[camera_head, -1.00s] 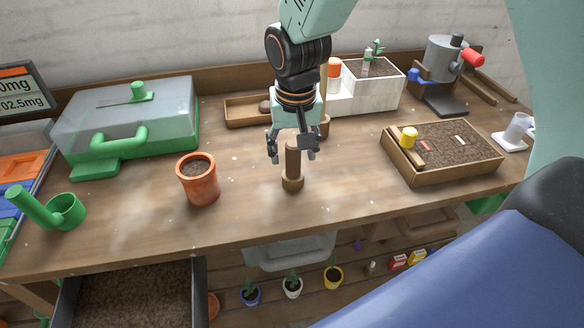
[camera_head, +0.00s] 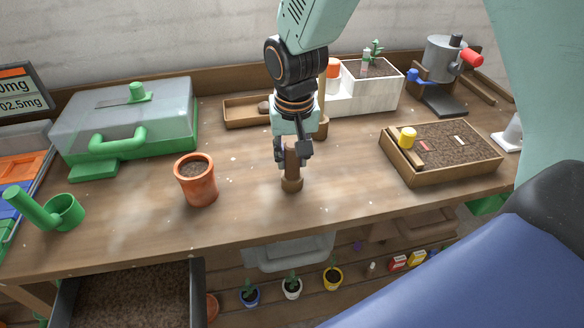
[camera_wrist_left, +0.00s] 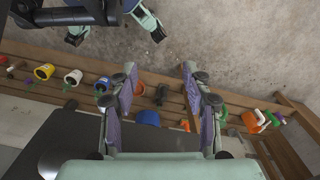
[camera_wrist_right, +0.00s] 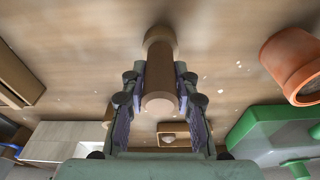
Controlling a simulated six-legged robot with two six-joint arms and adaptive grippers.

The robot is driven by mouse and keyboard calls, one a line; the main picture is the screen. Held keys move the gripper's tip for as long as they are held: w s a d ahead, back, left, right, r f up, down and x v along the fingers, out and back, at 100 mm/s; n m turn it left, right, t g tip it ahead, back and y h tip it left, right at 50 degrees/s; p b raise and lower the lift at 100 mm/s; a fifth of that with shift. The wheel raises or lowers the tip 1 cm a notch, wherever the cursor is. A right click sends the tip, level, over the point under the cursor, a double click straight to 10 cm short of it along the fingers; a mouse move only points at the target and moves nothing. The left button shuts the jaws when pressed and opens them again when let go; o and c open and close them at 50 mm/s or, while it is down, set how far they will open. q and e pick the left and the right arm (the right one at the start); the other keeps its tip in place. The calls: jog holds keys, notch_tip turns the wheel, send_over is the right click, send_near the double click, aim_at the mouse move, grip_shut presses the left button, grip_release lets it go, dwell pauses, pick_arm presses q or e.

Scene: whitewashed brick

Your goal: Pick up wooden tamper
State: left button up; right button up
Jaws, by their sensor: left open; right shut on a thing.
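The wooden tamper (camera_head: 291,183) stands upright on the workbench, a brown cylinder with a wider round foot. My right gripper (camera_head: 293,158) reaches down from above and is shut on the tamper's upper handle. In the right wrist view, the tamper (camera_wrist_right: 159,75) lies between the two finger pads of my right gripper (camera_wrist_right: 159,92), its foot against the bench top. My left gripper (camera_wrist_left: 160,80) shows only in the left wrist view. It is open and empty, its fingers wide apart over the floor and lower shelf.
A terracotta pot (camera_head: 197,180) stands left of the tamper. A wooden soil tray (camera_head: 440,172) lies to the right. A green-based propagator (camera_head: 130,125) and a green watering can (camera_head: 60,212) are at the left. A white planter (camera_head: 375,95) stands behind. The bench front is clear.

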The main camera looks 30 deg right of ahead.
grip_shut()
jog(key=shift+w, duration=0.1)
jog(key=shift+w+r, duration=0.1)
jog(key=shift+r, duration=0.05)
notch_tip(320, 180, up, 10)
jog(key=shift+f+p, duration=0.1)
jog(key=shift+p, duration=0.6)
jog(key=shift+f, duration=0.1)
